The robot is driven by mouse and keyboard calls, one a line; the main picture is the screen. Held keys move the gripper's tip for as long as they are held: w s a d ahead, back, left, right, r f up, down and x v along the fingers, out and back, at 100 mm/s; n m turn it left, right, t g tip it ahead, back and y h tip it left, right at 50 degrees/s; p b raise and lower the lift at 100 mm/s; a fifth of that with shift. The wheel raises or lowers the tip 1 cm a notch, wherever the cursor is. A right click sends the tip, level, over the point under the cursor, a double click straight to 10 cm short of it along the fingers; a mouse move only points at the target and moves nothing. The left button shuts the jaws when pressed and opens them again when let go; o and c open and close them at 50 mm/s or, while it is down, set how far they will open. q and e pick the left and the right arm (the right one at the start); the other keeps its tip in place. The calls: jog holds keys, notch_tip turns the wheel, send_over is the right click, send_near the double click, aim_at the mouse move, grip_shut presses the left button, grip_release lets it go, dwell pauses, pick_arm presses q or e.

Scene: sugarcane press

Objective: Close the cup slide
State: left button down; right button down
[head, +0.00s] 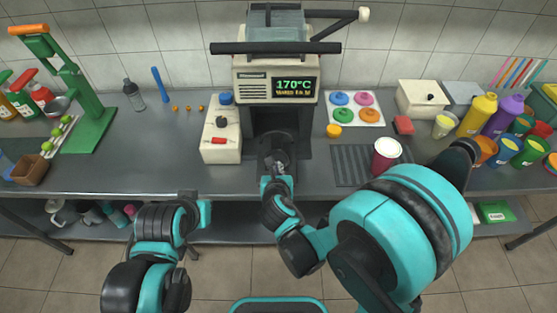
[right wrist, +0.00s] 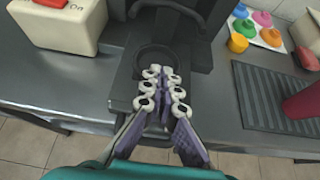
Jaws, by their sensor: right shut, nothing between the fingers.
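The cup slide (right wrist: 122,88) is a dark tray with a round ring recess. It sticks out toward me from the bottom of the press (head: 276,75), over the front part of the counter. It also shows in the head view (head: 264,146), partly covered by my gripper. My right gripper (head: 279,163) is at the slide's front part, just in front of the ring. In the right wrist view, the fingers (right wrist: 162,88) are shut together and empty, pointing toward the press. I cannot tell whether they touch the slide.
A white switch box (head: 221,135) stands left of the slide. A ribbed dark mat (head: 350,165) with a red cup (head: 386,156) lies to the right. Colored lids (head: 354,107) sit behind the mat. The counter between the switch box and green hand press (head: 90,120) is mostly clear.

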jog(key=b, duration=0.3)
send_near(277, 145)
jog(key=f, duration=0.1)
jog(key=w+f, duration=0.2)
jog(key=shift+f, duration=0.4)
jog(key=shift+w+r, duration=0.15)
jog(key=shift+w, duration=1.05)
jog(key=shift+w+r, duration=0.1)
jog(key=shift+w, duration=0.5)
jog(key=w, duration=0.9)
jog(key=shift+b, duration=0.35)
jog(key=shift+s+a, duration=0.1)
jog(key=shift+s, duration=0.05)
